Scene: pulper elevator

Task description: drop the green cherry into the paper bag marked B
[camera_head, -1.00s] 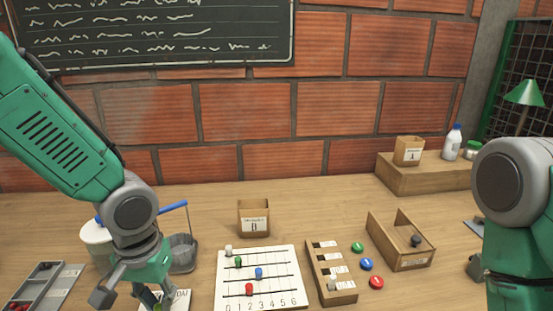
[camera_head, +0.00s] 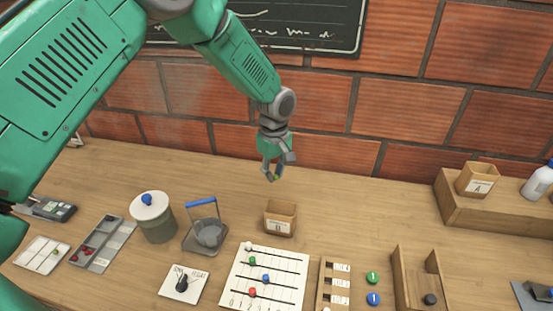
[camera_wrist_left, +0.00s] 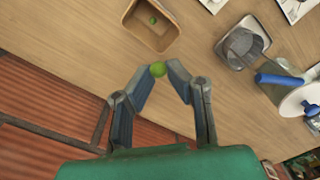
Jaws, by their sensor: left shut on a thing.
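My left gripper (camera_head: 273,174) is shut on a small green cherry, held at its fingertips above the table and behind the paper bag marked B (camera_head: 280,226). In the left wrist view the green cherry (camera_wrist_left: 158,69) sits between the fingertips of the left gripper (camera_wrist_left: 160,73). The open bag (camera_wrist_left: 135,43) is just ahead of the fingertips there, apart from them, with another small green round thing (camera_wrist_left: 153,20) inside. My right gripper is not in view.
A wire basket with a blue handle (camera_head: 206,236) and a lidded pot (camera_head: 155,222) stand left of the bag. A counting board (camera_head: 263,290) lies in front. Bag A (camera_head: 478,180) stands on a wooden block (camera_head: 460,203) at right. The brick wall is behind.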

